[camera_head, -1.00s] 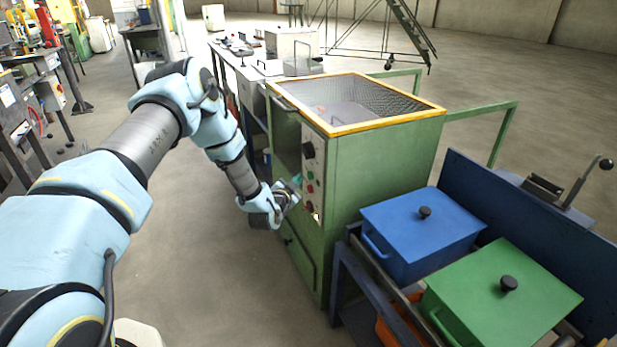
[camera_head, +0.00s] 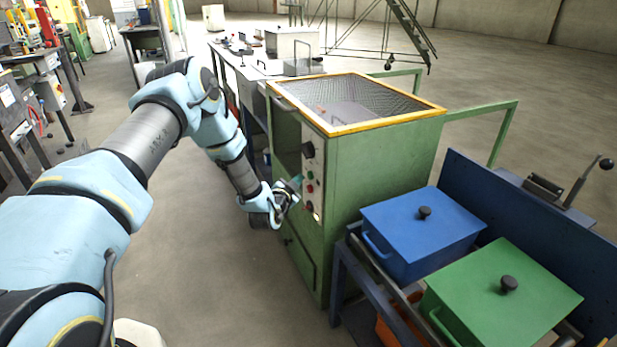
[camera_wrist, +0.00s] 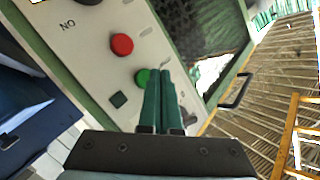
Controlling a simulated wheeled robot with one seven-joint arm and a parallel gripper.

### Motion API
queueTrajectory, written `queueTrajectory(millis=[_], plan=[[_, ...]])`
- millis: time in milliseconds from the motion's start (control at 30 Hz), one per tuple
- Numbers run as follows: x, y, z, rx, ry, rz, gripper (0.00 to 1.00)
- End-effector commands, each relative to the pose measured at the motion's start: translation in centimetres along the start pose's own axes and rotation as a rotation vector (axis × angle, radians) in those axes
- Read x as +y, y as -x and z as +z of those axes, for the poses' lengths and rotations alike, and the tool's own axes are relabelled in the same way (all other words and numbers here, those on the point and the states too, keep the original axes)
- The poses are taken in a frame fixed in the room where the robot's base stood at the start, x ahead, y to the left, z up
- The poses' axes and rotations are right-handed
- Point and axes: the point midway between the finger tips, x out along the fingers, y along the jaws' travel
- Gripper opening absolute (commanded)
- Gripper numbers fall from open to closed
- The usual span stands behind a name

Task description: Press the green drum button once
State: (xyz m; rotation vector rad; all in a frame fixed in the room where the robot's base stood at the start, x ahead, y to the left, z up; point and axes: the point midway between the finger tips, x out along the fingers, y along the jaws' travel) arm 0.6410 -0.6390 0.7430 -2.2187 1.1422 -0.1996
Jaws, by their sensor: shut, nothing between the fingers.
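The green drum button (camera_wrist: 142,76) sits on the pale control panel (camera_wrist: 88,48) of a green machine. A red button (camera_wrist: 122,44) is beside it. My gripper (camera_wrist: 160,74) is shut and empty, its two green fingers together. In the wrist view the fingertips appear just right of the green button and partly overlap its edge. Whether they touch it cannot be told. In the head view my gripper (camera_head: 298,181) is close in front of the panel (camera_head: 315,160) on the machine's left face.
The green machine (camera_head: 375,175) has a mesh top with a yellow rim. A blue box (camera_head: 420,240) and a green box (camera_head: 490,310) with black knobs stand at its right. The floor left of the machine is clear.

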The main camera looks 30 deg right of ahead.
Motion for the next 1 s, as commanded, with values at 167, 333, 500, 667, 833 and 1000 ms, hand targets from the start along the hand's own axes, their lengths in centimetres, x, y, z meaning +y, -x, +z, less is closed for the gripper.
queueTrajectory(millis=[167,333,500,667,833,1000], plan=[[0.43,-0.44,-0.23,0.001,-0.001,0.001,0.0],[0.38,-0.5,-0.36,0.0,0.0,0.001,0.0],[0.37,-0.51,-0.38,0.0,0.0,0.0,0.0],[0.42,-0.57,-0.41,0.0,0.0,0.0,0.0],[0.52,-0.7,-0.5,0.001,0.0,0.0,0.0],[0.62,-0.84,-0.61,0.001,0.0,0.0,0.0]])
